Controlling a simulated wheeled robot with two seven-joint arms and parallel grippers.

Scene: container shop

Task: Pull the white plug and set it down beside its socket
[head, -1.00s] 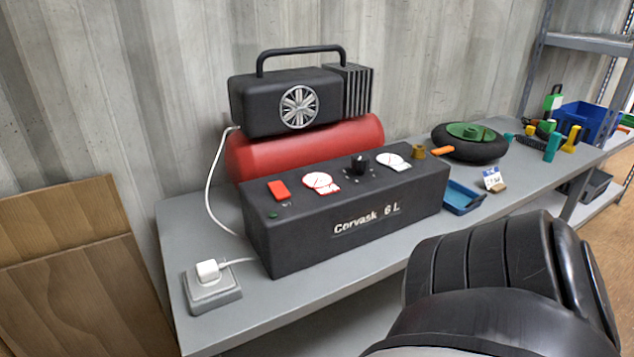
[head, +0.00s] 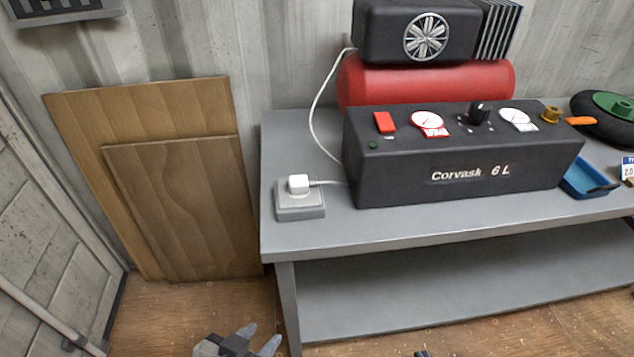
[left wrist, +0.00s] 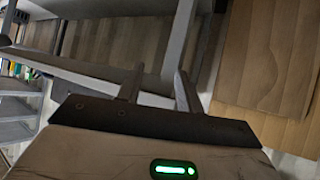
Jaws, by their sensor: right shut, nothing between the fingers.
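The white plug (head: 299,184) sits in its grey socket block (head: 300,206) at the left front of the bench top. Its white cord runs right, toward the black Corvask box. My left gripper (head: 262,336) is low at the bottom of the head view, in front of the bench and well below the plug. Its fingers are apart and empty, as the left wrist view (left wrist: 159,78) also shows. Of my right gripper (head: 422,353), only a small dark tip shows at the bottom edge; it is shut and empty. The plug is not visible in the left wrist view.
The grey bench (head: 420,225) has a front edge and leg close to my left gripper. The Corvask box (head: 470,165) stands right of the socket. Wooden boards (head: 180,205) lean on the wall at left. Bare bench top lies around the socket.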

